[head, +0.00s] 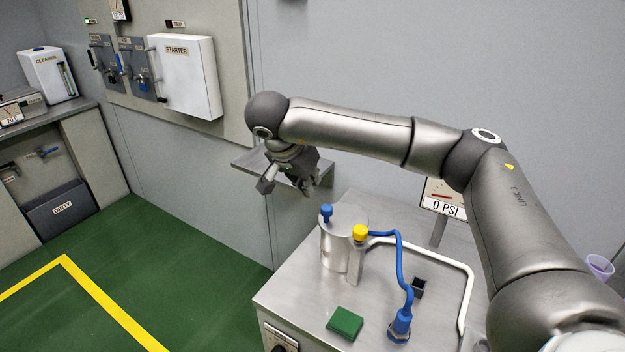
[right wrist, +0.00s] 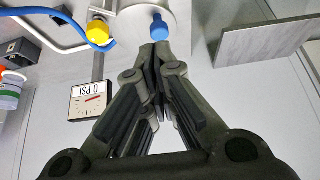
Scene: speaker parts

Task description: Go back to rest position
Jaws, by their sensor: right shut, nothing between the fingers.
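My right arm reaches in from the right in the head view, and its gripper (head: 287,188) hangs in front of the small wall shelf (head: 248,163), behind and to the left of the metal canister (head: 334,250). In the right wrist view the fingers (right wrist: 158,52) come together at their tips, with nothing held between them. The tips appear just below the canister's blue knob (right wrist: 159,27) in that picture, but the head view shows the gripper apart from it. My left gripper is not in view.
A steel bench holds a yellow-capped cylinder (head: 360,234), a blue hose (head: 400,265), a green block (head: 345,322), a white pipe (head: 462,268) and a 0 PSI gauge (head: 443,198). A STARTER box (head: 185,75) is on the wall. Green floor (head: 170,265) lies clear at left.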

